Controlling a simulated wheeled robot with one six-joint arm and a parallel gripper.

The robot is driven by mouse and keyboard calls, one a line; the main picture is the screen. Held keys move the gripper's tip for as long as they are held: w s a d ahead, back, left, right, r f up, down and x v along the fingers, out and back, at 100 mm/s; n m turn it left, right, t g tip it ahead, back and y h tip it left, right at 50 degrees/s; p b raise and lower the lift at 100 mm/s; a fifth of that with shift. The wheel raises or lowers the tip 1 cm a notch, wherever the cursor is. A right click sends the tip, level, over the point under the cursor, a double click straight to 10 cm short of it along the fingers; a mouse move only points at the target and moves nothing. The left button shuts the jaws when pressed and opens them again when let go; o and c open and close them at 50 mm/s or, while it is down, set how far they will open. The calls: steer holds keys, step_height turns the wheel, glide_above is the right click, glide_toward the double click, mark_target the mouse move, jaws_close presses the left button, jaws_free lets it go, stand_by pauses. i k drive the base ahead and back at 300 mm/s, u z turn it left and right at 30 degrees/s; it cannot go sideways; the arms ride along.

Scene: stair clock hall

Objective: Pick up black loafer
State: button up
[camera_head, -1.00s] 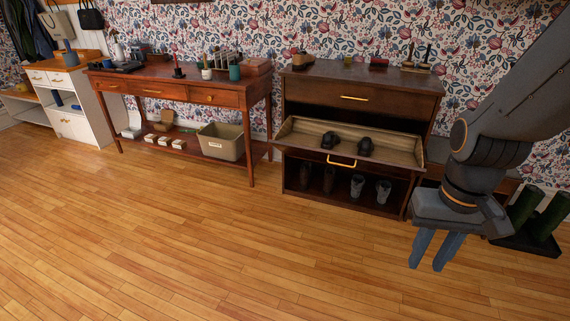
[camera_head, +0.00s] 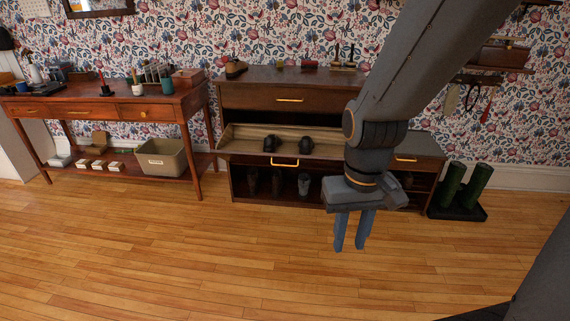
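Two dark shoes lie side by side in the pulled-open, tilted drawer of the dark wooden cabinet. The left dark shoe (camera_head: 271,144) and the right dark shoe (camera_head: 305,145) appear black, but they are too small to tell whether they are loafers. The open drawer (camera_head: 240,146) has a pale lining and a brass handle. My gripper (camera_head: 350,247) points down over the floor, in front of and to the right of the shoes in the picture. Its two fingers are apart with nothing between them. My arm hides the drawer's right end.
The cabinet's lower shelf holds several dark boots (camera_head: 303,184). A long wooden table (camera_head: 90,105) with a beige bin (camera_head: 163,158) stands left. Green boots (camera_head: 463,186) stand on a black tray at right. The wooden floor (camera_head: 200,260) in front is clear.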

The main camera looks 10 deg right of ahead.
mark_target(272, 141)
steer(key=u, duration=0.2)
steer(key=i, duration=1.95)
steer(key=z, duration=0.35)
steer(key=i, duration=0.65)
steer(key=z, duration=0.3)
